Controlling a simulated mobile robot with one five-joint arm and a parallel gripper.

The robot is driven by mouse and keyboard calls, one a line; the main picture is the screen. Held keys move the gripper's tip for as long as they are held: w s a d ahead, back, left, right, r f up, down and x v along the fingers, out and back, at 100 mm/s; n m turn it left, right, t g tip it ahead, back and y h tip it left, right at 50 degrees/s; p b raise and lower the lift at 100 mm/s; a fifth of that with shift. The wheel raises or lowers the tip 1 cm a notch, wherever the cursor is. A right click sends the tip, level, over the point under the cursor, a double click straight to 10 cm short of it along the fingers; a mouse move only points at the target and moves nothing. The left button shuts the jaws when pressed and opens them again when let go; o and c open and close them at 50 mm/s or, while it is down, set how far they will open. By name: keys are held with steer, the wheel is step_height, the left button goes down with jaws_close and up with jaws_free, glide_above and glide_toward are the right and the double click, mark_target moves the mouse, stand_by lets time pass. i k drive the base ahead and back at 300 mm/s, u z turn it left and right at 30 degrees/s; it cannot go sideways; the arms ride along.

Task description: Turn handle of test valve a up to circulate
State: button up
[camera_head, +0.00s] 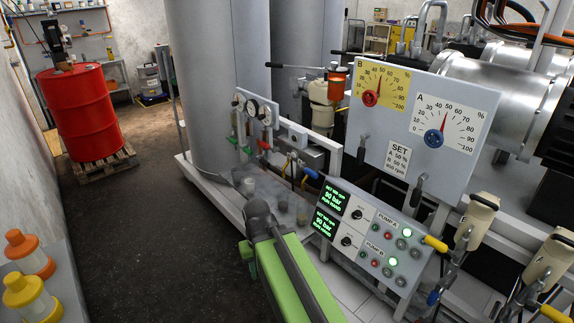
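My green arm reaches from the bottom edge into the machine. Its dark grey end, my gripper (250,190), is beside the foot of the big grey cylinder; its fingers are too hidden to tell open from shut. No label naming test valve a is readable. A blue-tipped handle (311,173) shows right of my gripper, by small pipework. A red handle (263,145) and a green handle (245,150) sit under the gauges, above my gripper. A yellow-tipped handle (435,243) is at the panel's right edge. My gripper appears apart from all these handles.
The dial board (382,145) with dials A and B stands right, above the lit pump panel (368,235). The big grey cylinder (215,80) rises behind my gripper. A red drum (90,110) stands on a pallet at the left. The dark floor between is clear.

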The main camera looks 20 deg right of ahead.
mark_target(310, 172)
steer(key=u, duration=0.4)
steer(key=i, duration=1.3)
steer(key=z, duration=0.25)
